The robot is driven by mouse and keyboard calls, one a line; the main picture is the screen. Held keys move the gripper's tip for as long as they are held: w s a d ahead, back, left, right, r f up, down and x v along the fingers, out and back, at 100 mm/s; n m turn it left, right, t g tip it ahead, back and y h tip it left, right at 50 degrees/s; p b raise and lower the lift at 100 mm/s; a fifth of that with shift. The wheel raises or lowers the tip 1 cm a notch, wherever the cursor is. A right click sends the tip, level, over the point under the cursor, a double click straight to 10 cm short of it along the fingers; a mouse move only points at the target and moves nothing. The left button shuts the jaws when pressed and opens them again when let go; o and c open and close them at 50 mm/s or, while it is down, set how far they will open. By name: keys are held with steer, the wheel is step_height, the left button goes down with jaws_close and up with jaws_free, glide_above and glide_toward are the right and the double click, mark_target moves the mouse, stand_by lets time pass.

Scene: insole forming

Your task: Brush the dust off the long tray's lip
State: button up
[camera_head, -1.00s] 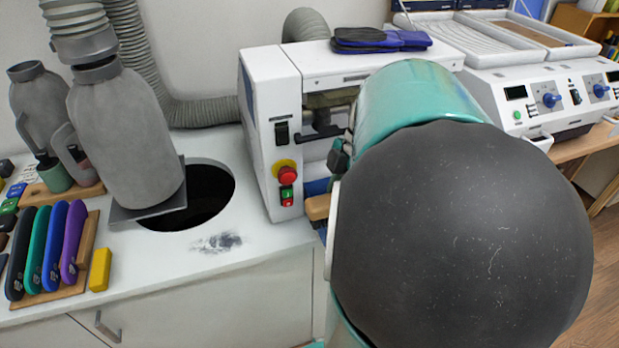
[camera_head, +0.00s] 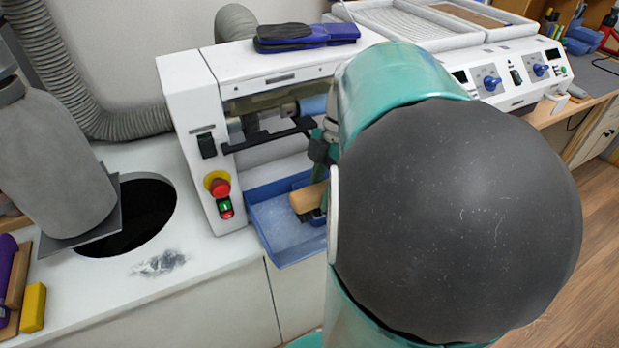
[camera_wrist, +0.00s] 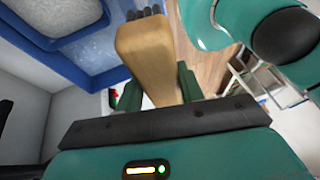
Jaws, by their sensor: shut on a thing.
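The long blue tray (camera_head: 262,240) sits at the front of the white machine, with pale grey dust across its floor. Its blue wall and rim show at the upper left of the wrist view (camera_wrist: 100,72). My gripper (camera_wrist: 158,90) is shut on a wooden-handled brush (camera_wrist: 145,50), between its green fingers. The brush's dark bristles point away, beside the tray's blue edge. In the head view the brush (camera_head: 307,197) is over the tray's right part. Whether the bristles touch the lip I cannot tell. My arm hides most of the gripper and the tray's right end there.
The white machine (camera_head: 188,140) has a red stop button (camera_head: 218,186) and a black bar (camera_head: 268,137) above the tray. A grey canister (camera_head: 50,165) stands beside a round hole, with a dust smudge (camera_head: 160,263) on the counter.

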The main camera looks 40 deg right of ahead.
steer(key=shift+s+a, duration=0.1)
steer(key=shift+a, duration=0.15)
steer(key=shift+a+f, duration=0.1)
steer(key=shift+f, duration=3.85)
steer(key=shift+f, duration=0.8)
steer(key=shift+s+d, duration=0.2)
steer(key=shift+d, duration=0.55)
steer(key=shift+s+d, duration=0.15)
steer(key=shift+d, duration=0.6)
steer(key=shift+s+d+f, duration=0.1)
steer(key=shift+s+d, duration=0.2)
steer(key=shift+d, duration=0.65)
steer(key=shift+s+d, duration=0.25)
steer(key=shift+d, duration=0.75)
steer(key=shift+s+d+f, duration=0.1)
steer(key=shift+s+d, duration=0.2)
steer(key=shift+d, duration=0.65)
steer(key=shift+s+d+r, duration=0.1)
steer(key=shift+s+d, duration=0.15)
steer(key=shift+d, duration=0.7)
steer(key=shift+s+d, duration=0.3)
steer(key=shift+d, duration=0.65)
steer(key=shift+s+d+r, duration=0.1)
steer(key=shift+s+d, duration=0.15)
steer(key=shift+d, duration=0.7)
steer(key=shift+f, duration=0.1)
